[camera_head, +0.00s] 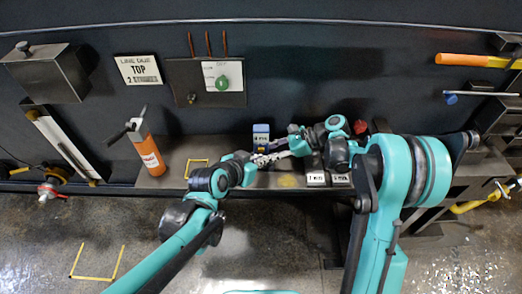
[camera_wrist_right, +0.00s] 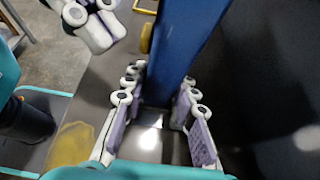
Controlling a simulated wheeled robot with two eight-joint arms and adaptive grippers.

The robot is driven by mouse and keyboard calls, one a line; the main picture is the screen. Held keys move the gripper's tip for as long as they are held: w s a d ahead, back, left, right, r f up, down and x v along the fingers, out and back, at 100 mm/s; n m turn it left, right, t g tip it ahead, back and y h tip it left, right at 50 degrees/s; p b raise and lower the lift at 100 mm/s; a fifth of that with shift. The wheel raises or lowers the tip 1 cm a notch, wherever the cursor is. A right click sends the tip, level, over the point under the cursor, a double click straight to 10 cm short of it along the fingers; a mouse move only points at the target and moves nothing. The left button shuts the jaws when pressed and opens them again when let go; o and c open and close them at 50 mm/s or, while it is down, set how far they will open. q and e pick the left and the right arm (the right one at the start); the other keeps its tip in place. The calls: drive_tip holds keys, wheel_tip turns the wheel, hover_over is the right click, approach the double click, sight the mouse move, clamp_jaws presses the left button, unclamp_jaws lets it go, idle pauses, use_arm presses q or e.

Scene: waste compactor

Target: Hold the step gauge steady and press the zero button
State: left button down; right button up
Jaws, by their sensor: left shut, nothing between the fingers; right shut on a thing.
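The step gauge (camera_head: 261,131), a small upright blue body with a pale label, stands on the grey shelf against the dark wall. In the right wrist view its blue side (camera_wrist_right: 184,45) rises between the fingers of my right gripper (camera_wrist_right: 157,115), which is shut on it. My left gripper (camera_head: 262,158) is shut and empty, just in front of the gauge. Its pale fingertips also show in the right wrist view (camera_wrist_right: 92,22), beside the gauge and apart from it. The right gripper in the head view (camera_head: 289,151) is partly covered by its arm. I cannot make out the zero button.
An orange bottle (camera_head: 150,156) stands left on the shelf (camera_head: 177,168), near a yellow outlined square (camera_head: 197,163). Two white labelled blocks (camera_head: 316,179) lie under my right arm. A panel with a green knob (camera_head: 222,83) hangs above. A red object (camera_head: 360,127) is behind my right arm.

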use_arm(q)
drive_tip(key=s, duration=0.5)
idle(0.4)
idle(1.2)
use_arm(e)
drive_tip(key=o, duration=0.9)
drive_tip(key=v, duration=1.2)
